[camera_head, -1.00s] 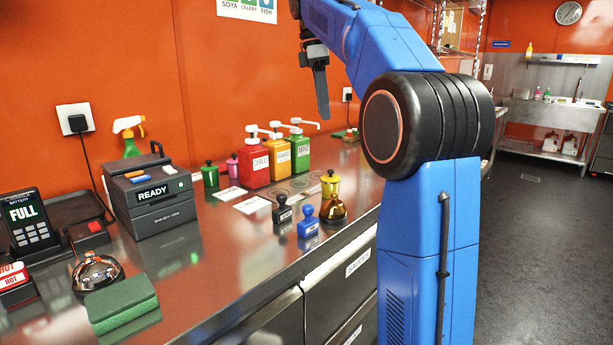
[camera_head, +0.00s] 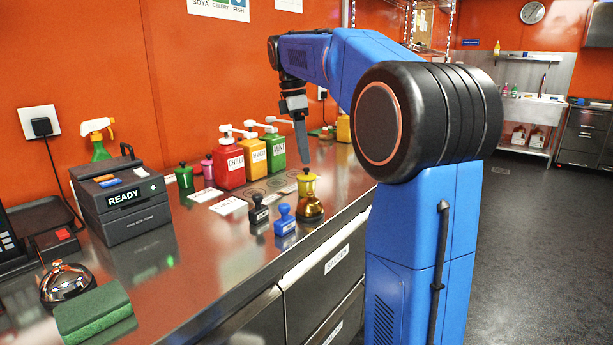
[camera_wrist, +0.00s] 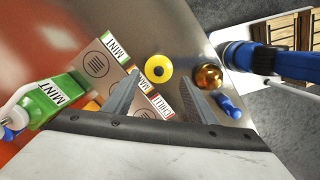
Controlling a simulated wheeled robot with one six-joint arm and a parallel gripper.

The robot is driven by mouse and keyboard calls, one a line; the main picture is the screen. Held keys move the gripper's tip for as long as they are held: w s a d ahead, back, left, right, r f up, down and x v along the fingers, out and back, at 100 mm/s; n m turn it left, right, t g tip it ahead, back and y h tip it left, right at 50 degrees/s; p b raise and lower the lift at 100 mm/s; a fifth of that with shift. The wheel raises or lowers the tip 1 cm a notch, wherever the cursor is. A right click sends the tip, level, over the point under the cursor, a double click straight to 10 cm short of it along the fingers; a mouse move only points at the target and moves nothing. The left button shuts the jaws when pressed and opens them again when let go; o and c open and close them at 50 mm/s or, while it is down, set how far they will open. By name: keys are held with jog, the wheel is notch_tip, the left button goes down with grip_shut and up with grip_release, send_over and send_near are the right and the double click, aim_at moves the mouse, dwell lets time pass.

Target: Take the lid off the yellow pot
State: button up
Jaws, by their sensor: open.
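The yellow pot (camera_head: 306,186) stands upright on the steel counter with its lid on and a dark knob on top.
A brass dome-shaped object (camera_head: 310,209) stands close in front of the pot. Red (camera_head: 229,170), orange (camera_head: 253,160) and green (camera_head: 274,152) pump bottles stand behind. Green (camera_head: 184,180) and pink (camera_head: 207,169) pots are further left.

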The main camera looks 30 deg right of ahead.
aim_at(307, 172)
jog(key=f, duration=0.5)
jog(key=shift+d, duration=0.35)
jog(key=c, duration=1.3)
